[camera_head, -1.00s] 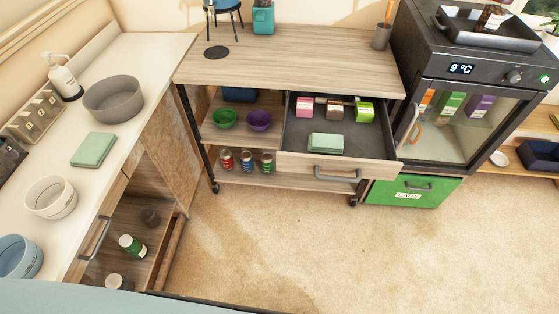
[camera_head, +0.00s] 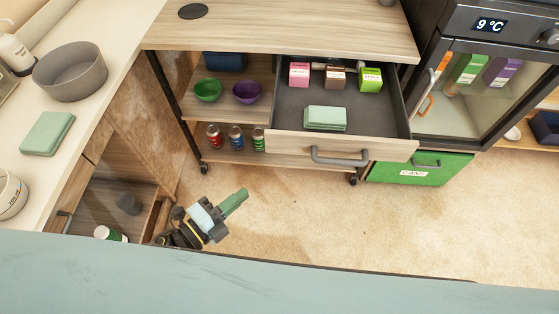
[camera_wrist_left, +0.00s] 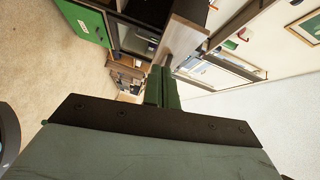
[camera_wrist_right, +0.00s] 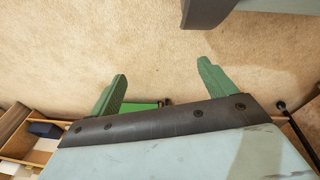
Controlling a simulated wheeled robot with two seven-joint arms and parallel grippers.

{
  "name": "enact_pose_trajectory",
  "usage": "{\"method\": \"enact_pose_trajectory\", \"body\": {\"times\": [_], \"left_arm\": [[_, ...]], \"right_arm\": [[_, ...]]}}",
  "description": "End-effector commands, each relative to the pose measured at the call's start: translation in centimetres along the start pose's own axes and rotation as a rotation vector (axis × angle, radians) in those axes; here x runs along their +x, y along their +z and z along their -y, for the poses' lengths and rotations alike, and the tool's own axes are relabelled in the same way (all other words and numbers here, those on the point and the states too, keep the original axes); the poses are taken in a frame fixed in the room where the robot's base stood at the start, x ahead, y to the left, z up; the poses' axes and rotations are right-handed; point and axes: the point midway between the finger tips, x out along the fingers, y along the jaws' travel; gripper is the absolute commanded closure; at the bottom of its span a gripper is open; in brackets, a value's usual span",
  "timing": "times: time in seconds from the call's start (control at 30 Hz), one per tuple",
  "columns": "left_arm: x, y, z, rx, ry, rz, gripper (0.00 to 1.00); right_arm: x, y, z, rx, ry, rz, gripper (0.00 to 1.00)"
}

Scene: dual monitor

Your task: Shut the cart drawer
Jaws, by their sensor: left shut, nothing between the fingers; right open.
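The cart drawer (camera_head: 290,145) is pulled out from the wooden cart (camera_head: 290,35) in the head view. A grey handle (camera_head: 340,158) is on its front. Inside lie several small boxes at the back and a folded green cloth (camera_head: 325,118). My left gripper (camera_head: 236,200) is in front of the cart, left of and nearer than the drawer handle, apart from it. Its fingers are shut together and empty, also in the left wrist view (camera_wrist_left: 162,88). My right gripper shows only in its wrist view (camera_wrist_right: 160,88), open and empty over the carpet.
The counter (camera_head: 75,170) with a grey bowl (camera_head: 70,72) stands at the left, with an open drawer below it. A fridge (camera_head: 490,85) and a green cans drawer (camera_head: 422,170) stand right of the cart. The carpet in front of the cart drawer is free.

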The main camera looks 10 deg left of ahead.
Motion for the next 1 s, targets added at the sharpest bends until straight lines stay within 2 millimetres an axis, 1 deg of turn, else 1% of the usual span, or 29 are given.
{"method": "enact_pose_trajectory", "body": {"times": [0.03,0.1,0.17,0.27,0.37,0.6,0.73,0.83,1.0], "left_arm": [[0.1,-0.7,0.9,0.057,-0.026,-0.036,1.0],[0.2,-1.5,2.0,0.109,-0.049,-0.069,1.0],[0.4,-1.9,2.5,0.135,-0.06,-0.085,1.0],[1.2,-2.2,3.0,0.148,-0.068,-0.093,1.0],[2.7,-2.3,3.1,0.147,-0.069,-0.093,1.0],[7.9,-2.7,3.4,0.145,-0.068,-0.09,1.0],[10.5,-2.9,3.5,0.143,-0.068,-0.09,1.0],[11.7,-1.8,3.6,0.146,-0.066,-0.088,1.0],[12.9,-0.7,3.8,0.143,-0.064,-0.089,1.0]], "right_arm": [[0.1,-0.3,-0.1,0.001,0.003,-0.004,0.17],[-0.1,-0.6,-0.3,0.001,0.005,-0.005,0.17],[-0.2,-0.8,-0.3,0.001,0.006,-0.005,0.17],[-0.3,-0.9,-0.4,0.002,0.007,-0.007,0.17],[-0.4,-1.1,-0.4,0.002,0.007,-0.008,0.17],[-0.8,-1.7,-0.5,0.005,0.008,-0.013,0.17],[-1.1,-2.0,-0.5,0.006,0.008,-0.014,0.17],[-1.4,-2.5,-0.5,0.008,0.009,-0.02,0.17],[-1.9,-3.1,-0.6,0.01,0.01,-0.026,0.17]]}}
